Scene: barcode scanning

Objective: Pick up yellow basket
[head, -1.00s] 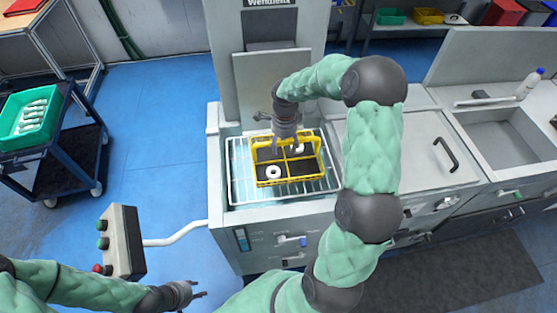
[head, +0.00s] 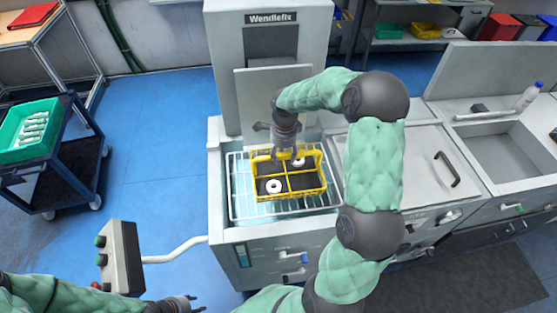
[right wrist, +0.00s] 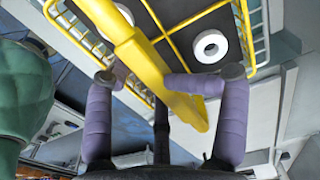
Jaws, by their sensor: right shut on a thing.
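The yellow basket (head: 287,196) sits on the white wire rack (head: 240,208) in the open bay of the grey machine. It is divided into compartments and holds white ring-shaped parts (head: 274,186). My right gripper (head: 286,157) is above the basket, shut on its handle; the right wrist view shows the purple fingers (right wrist: 165,100) around the yellow handle bar (right wrist: 150,65). Whether the basket is clear of the rack I cannot tell. My left gripper (head: 192,302) is low at the bottom edge, away from the basket, with its fingertips apart.
A control box with buttons (head: 120,255) stands in front left of the machine. A cart with a green crate (head: 30,132) is at the left. A closed lid (head: 392,150) and a sink (head: 497,155) lie to the right. The machine's upright panel (head: 272,100) stands behind the basket.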

